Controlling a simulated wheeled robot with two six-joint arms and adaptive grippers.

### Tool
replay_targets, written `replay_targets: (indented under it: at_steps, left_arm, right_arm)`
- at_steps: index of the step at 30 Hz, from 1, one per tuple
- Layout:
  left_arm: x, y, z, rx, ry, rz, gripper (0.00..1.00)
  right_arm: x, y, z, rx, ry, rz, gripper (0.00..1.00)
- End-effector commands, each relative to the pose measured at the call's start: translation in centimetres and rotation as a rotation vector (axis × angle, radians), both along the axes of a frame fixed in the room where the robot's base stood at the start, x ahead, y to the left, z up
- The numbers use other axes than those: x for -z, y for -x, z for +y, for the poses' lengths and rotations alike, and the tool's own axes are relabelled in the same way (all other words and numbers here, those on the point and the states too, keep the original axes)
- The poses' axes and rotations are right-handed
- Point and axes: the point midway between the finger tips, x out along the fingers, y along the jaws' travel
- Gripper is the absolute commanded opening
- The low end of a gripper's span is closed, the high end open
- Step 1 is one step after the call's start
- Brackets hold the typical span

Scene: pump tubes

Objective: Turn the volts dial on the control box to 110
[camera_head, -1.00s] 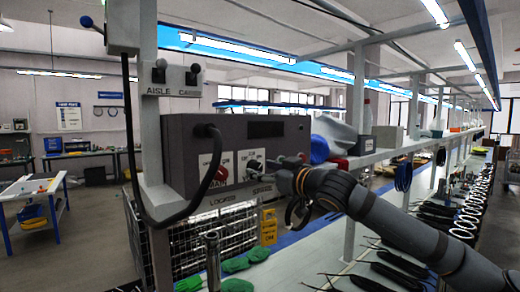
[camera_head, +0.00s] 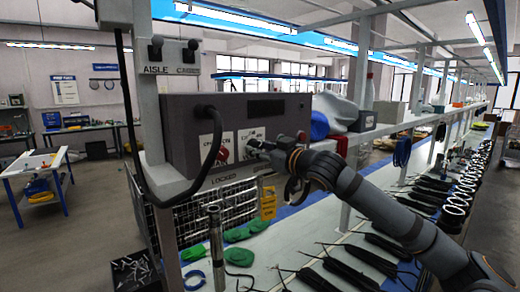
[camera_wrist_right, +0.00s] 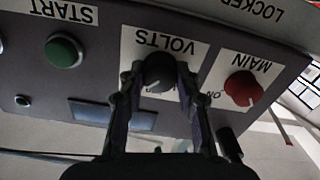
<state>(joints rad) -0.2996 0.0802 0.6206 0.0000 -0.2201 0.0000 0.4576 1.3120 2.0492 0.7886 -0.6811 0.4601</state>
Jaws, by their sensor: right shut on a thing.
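The grey control box (camera_head: 182,135) stands on the shelf left of centre in the head view. In the right wrist view, which shows the box upside down, the black volts dial (camera_wrist_right: 159,70) sits on a white plate marked VOLTS. My right gripper (camera_wrist_right: 158,82) has one finger on each side of the dial and is shut on it. A white pointer line shows on the dial, but the fingers hide most of the scale numbers. In the head view my right gripper (camera_head: 258,147) is against the box front and covers the dial. My left gripper is not in view.
The red main knob (camera_wrist_right: 242,88) is beside the volts dial, and the green start button (camera_wrist_right: 64,51) is on its other side. A thick black cable (camera_head: 215,125) curves in front of the box. Black tubes lie on the bench below my right arm.

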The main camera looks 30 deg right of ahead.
Motion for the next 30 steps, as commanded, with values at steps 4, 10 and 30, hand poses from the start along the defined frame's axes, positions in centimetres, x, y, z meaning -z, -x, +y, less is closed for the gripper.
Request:
replay_targets:
  at_steps: [4,10,30]
  left_arm:
    - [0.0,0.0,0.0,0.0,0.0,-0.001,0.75]
    - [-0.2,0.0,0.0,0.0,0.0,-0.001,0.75]
    - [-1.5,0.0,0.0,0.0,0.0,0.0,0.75]
  right_arm:
    - [0.0,0.0,0.0,-0.001,0.005,-0.001,0.01]
    - [-0.1,0.0,0.0,0.0,0.06,-0.005,0.01]
    - [-0.1,0.0,0.0,0.001,0.632,-0.049,0.01]
